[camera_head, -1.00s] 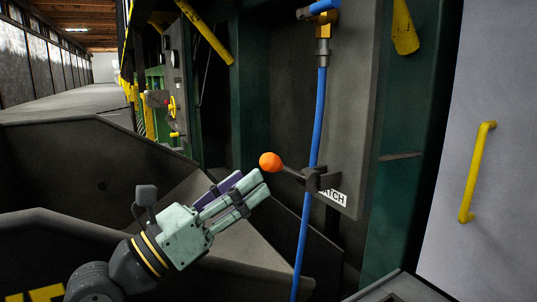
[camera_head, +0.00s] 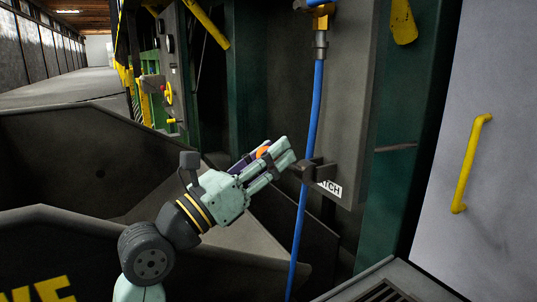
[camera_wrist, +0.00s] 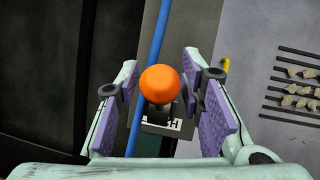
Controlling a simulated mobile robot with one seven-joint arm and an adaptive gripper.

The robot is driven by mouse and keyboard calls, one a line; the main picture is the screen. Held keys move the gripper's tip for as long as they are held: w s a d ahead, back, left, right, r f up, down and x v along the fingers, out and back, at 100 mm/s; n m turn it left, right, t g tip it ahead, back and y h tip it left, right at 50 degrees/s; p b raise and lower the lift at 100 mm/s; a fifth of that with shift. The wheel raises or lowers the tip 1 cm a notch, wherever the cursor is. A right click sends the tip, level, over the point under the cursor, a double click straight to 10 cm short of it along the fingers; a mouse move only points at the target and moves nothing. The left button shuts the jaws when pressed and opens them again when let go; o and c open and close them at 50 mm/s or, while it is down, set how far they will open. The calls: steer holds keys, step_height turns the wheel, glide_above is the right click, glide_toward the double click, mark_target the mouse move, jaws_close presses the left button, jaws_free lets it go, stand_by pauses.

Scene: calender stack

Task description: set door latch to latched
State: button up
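The door latch is a dark lever with an orange ball knob (camera_head: 263,152), mounted by a dark bracket (camera_head: 318,172) on a grey panel. A white label (camera_head: 331,188) ending in "ATCH" sits beside the bracket. My gripper (camera_head: 268,158) is at the knob, with its fingers on either side of it. In the wrist view the orange knob (camera_wrist: 160,85) lies between the two purple finger pads (camera_wrist: 162,112). Gaps show on both sides, so the gripper is open. The lever behind the knob is mostly hidden.
A blue hose (camera_head: 311,140) runs vertically close to the bracket, right of my fingers. A yellow door handle (camera_head: 470,163) is on a grey door at right. Dark sloped panels (camera_head: 90,160) lie at left.

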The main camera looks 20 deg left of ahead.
jaws_close()
stand_by(0.4)
steer(key=shift+r, duration=0.15)
steer(key=r+g+p, duration=0.1)
steer(key=w+g+p, duration=0.1)
steer(key=shift+d+r+y+p, duration=0.3)
steer(key=shift+d+r+y, duration=0.05)
steer(key=shift+r+y, duration=0.05)
steer(key=shift+w+d+r+m+g+y+p, duration=0.55)
steer(key=shift+w+r+g+y+p, duration=0.15)
steer(key=shift+g+p, duration=0.4)
steer(key=w+g, duration=0.1)
steer(key=d+r+g+y+p, duration=0.1)
steer(key=w+d+g+y+p, duration=0.1)
steer(key=shift+w+r+g, duration=0.2)
steer(key=shift+w+g, duration=0.1)
steer(key=shift+g, duration=0.1)
steer(key=shift+w+d+m+g+y+p, duration=0.25)
steer(key=shift+w+d+g+y+p, duration=0.3)
steer(key=shift+g+p, duration=0.2)
steer(key=shift+w+d+g+y+p, duration=0.25)
steer(key=shift+w+g+p, duration=0.1)
steer(key=shift+w+g, duration=0.1)
steer(key=shift+f, duration=0.1)
